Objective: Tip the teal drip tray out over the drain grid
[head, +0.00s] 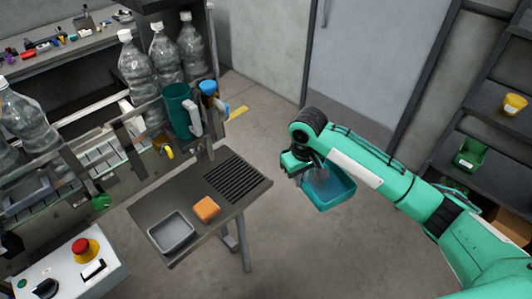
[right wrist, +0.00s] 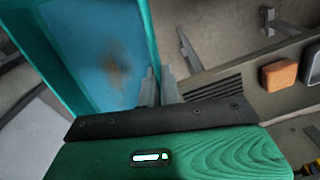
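The teal drip tray (head: 337,192) hangs in the air to the right of the small table, over open floor. My right gripper (head: 301,172) is shut on its wall at the left side. In the right wrist view the two fingers (right wrist: 160,88) pinch the edge of the tray (right wrist: 95,50). The tray's inside looks blue with a brownish smear; I cannot tell how much liquid is in it. The drain grid (head: 238,178), a black slatted patch, lies in the table's right end, left of the gripper and apart from the tray. My left gripper is out of view.
On the table (head: 150,212) are an orange sponge (head: 206,208) and a grey tray (head: 172,233). Behind it stands a machine with a teal jug (head: 180,112) and several clear bottles (head: 137,65). A control box with a red button (head: 84,249) is front left. Shelves stand right.

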